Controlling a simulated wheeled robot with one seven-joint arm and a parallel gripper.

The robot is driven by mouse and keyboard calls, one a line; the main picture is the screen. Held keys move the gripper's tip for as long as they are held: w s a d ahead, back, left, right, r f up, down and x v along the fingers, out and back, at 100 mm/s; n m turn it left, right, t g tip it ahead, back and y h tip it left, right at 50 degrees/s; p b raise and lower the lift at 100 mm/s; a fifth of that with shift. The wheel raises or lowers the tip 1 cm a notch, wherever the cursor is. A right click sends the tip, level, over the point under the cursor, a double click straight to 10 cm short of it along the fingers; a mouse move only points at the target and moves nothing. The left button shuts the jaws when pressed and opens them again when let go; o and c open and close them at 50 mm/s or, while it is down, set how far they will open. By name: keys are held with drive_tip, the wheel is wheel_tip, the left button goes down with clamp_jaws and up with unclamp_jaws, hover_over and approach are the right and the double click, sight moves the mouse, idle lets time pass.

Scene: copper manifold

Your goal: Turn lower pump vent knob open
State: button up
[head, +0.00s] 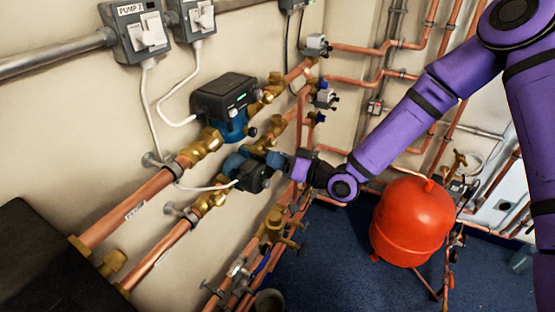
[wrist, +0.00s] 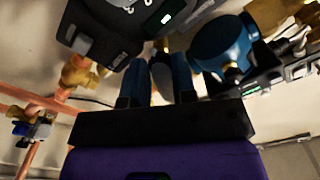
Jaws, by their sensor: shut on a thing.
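The lower pump (head: 252,178) has a dark box and a blue body and sits on the lower copper pipe in the head view. My gripper (head: 274,158) reaches it from the right, its fingers against the pump's right side. In the wrist view, the two blue fingers of my gripper (wrist: 157,80) stand on either side of a small dark grey knob (wrist: 160,72), which looks like the pump's vent knob. The jaws are shut on it. In the head view the knob is hidden by the gripper. Its turn angle cannot be told.
The upper pump (head: 225,105) sits just above and left, close to my gripper. Brass valves (head: 274,225) and copper pipes (head: 168,252) run below. A red vessel (head: 412,222) stands on the blue floor at right. Two switch boxes (head: 140,32) hang on the wall.

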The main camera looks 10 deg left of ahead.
drive_tip(key=o, duration=0.9)
drive_tip(key=shift+o, duration=0.2)
drive_tip(key=shift+d, duration=0.1)
drive_tip(key=v, duration=1)
drive_tip(key=shift+d, duration=0.3)
drive_tip(key=shift+s, duration=0.1)
